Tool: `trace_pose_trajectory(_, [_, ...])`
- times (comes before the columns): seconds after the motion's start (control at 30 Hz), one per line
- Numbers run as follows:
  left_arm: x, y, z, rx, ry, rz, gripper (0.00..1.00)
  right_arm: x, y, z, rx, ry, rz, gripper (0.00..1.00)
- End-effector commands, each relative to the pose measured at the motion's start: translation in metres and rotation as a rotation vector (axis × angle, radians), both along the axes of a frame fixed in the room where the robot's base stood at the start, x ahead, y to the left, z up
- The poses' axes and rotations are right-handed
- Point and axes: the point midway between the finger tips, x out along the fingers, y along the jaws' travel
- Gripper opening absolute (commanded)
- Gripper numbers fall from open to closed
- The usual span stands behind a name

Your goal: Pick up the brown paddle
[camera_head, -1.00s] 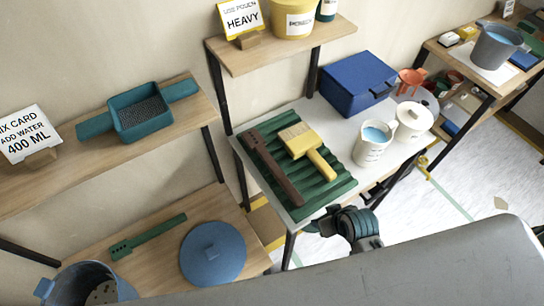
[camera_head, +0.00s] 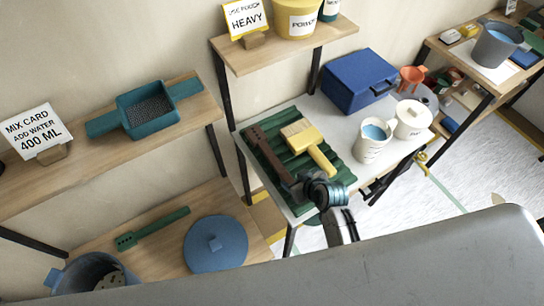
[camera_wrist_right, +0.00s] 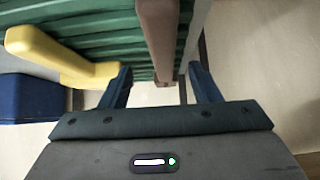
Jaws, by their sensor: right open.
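The brown paddle (camera_head: 268,154) lies on a green ribbed tray (camera_head: 331,183) on the white table, along the tray's left side. A yellow-handled brush (camera_head: 311,145) lies beside it on the right. My right gripper (camera_head: 297,188) is at the near end of the paddle and hides that end in the head view. In the right wrist view, its jaws (camera_wrist_right: 160,70) are open, one on each side of the brown paddle (camera_wrist_right: 159,30), with visible gaps. The yellow brush handle (camera_wrist_right: 60,58) shows left of the jaws. My left gripper is not in view.
A blue box (camera_head: 357,80), a measuring jug (camera_head: 372,146) and a white lidded pot (camera_head: 411,122) stand right of the tray. A lower wooden shelf on the left holds a green paddle (camera_head: 152,229) and a blue lid (camera_head: 215,246).

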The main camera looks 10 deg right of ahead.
Motion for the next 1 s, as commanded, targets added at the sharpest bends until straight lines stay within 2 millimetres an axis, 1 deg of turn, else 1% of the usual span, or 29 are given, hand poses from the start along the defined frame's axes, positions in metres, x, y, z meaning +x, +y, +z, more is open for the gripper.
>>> trace_pose_trajectory(0.17, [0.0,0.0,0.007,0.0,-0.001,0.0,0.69,0.006,0.003,-0.006,0.0,0.001,0.0,0.56])
trace_pose_trajectory(0.37, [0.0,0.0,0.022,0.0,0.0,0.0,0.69,0.018,0.011,-0.023,0.001,0.002,0.0,0.56])
trace_pose_trajectory(0.43, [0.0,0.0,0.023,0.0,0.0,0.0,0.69,0.024,0.013,-0.031,-0.001,0.002,0.0,0.56])
trace_pose_trajectory(0.57, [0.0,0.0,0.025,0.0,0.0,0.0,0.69,0.03,0.015,-0.039,-0.001,0.002,0.0,0.56])
trace_pose_trajectory(0.87, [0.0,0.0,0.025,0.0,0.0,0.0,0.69,0.032,0.016,-0.042,-0.001,0.0,-0.001,0.56])
trace_pose_trajectory(0.9, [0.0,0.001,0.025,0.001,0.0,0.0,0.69,0.032,0.015,-0.042,-0.001,0.0,-0.001,0.48])
trace_pose_trajectory(0.97, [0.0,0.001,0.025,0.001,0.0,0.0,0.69,0.032,0.015,-0.042,-0.001,0.0,-0.001,0.37])
trace_pose_trajectory(1.0, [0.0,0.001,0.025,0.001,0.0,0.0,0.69,0.032,0.015,-0.042,-0.001,0.0,-0.001,0.29])
